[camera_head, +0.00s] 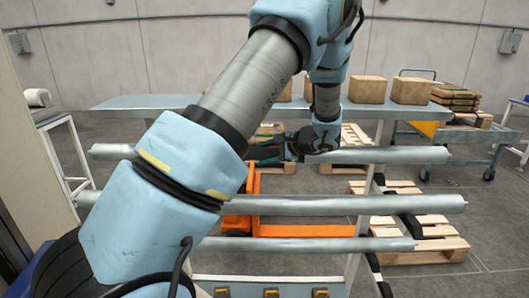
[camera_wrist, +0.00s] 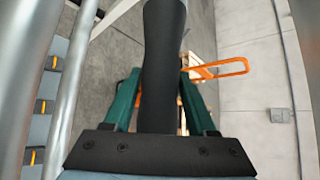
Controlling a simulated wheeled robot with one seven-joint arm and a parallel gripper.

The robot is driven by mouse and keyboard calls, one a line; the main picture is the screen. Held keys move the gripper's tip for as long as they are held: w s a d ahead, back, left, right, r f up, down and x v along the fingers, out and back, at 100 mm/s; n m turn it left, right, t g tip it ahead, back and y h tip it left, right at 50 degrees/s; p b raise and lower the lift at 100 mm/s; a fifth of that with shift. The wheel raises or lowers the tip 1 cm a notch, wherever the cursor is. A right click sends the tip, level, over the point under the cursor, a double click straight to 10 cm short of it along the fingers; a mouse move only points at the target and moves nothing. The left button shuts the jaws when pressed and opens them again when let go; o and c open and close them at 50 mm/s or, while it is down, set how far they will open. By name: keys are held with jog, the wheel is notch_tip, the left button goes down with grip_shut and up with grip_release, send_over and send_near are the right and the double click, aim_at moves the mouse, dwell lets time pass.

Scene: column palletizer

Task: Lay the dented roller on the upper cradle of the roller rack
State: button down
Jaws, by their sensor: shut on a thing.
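Three long grey metal rollers run across the head view. The highest roller (camera_head: 390,155) is level and passes at my gripper (camera_head: 268,151), which has dark green fingers and is shut on it near its middle. I cannot make out a dent in it. In the wrist view, a dark, shaded long thing (camera_wrist: 162,70) lies between the two green fingers of my gripper (camera_wrist: 160,95). The roller rack (camera_head: 371,205) stands behind, with black cradle arms (camera_head: 411,226) on its right post. The middle roller (camera_head: 330,205) and lowest roller (camera_head: 340,245) lie below. My arm hides much of the rack's left side.
A long grey table (camera_head: 140,103) behind carries several cardboard boxes (camera_head: 367,89). An orange pallet jack (camera_head: 290,231) and wooden pallets (camera_head: 425,248) are on the floor behind the rollers. A cart (camera_head: 485,137) stands at the right. Open floor lies at the right.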

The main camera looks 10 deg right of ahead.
jog(key=shift+f+b, duration=0.8)
jog(key=shift+f, duration=0.85)
jog(key=shift+f+b, duration=2.3)
jog(key=shift+f, duration=0.45)
jog(key=shift+f, duration=0.1)
